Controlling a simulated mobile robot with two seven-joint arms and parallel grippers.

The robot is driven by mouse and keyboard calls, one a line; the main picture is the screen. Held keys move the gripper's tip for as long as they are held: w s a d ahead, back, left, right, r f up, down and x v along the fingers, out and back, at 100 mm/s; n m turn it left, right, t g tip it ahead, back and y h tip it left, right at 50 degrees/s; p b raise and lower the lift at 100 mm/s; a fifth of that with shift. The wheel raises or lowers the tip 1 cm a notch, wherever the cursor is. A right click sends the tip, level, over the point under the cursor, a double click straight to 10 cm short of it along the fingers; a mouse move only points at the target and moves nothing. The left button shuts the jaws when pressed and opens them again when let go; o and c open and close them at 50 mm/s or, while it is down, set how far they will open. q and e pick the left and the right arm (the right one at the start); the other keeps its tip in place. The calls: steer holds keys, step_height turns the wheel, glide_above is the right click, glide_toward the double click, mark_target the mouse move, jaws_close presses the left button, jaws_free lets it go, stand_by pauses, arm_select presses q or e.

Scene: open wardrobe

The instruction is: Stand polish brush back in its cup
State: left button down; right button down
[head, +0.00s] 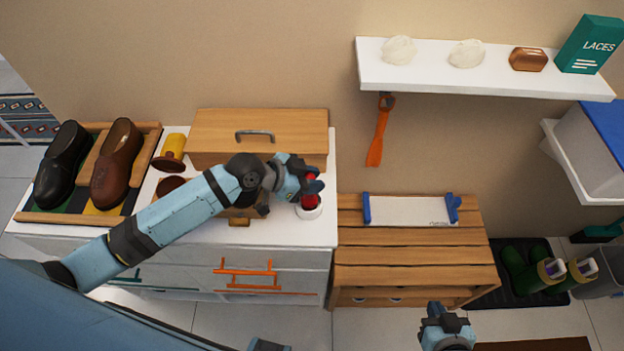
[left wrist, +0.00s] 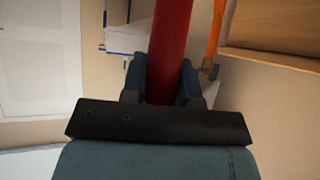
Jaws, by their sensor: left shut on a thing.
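The polish brush, with a red handle (head: 309,200), is in my left gripper (head: 308,184) near the right end of the white cabinet top. The left gripper is shut on the handle, which also shows in the left wrist view (left wrist: 168,45), running up between the fingers. A small white cup (head: 309,213) stands on the cabinet directly below the red handle in the head view. The brush's lower end is hidden; I cannot tell whether it is inside the cup or just above it. My right gripper (head: 444,318) is low at the bottom, its jaws unclear.
A wooden box (head: 258,130) stands behind my left gripper. A shoe tray (head: 146,165) with two shoes and a yellow-topped brush (head: 171,148) are to the left. A wooden slatted bench (head: 415,250) is to the right, below an orange shoehorn (head: 380,130).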

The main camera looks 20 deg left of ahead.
arm_select(q)
steer(key=shift+f, duration=0.4)
steer(key=shift+f, duration=0.15)
steer(key=c, duration=0.9)
jaws_free()
steer(key=shift+r, duration=0.25)
steer(key=shift+b+v, duration=0.85)
steer(key=shift+v, duration=5.1)
steer(key=shift+f, duration=0.1)
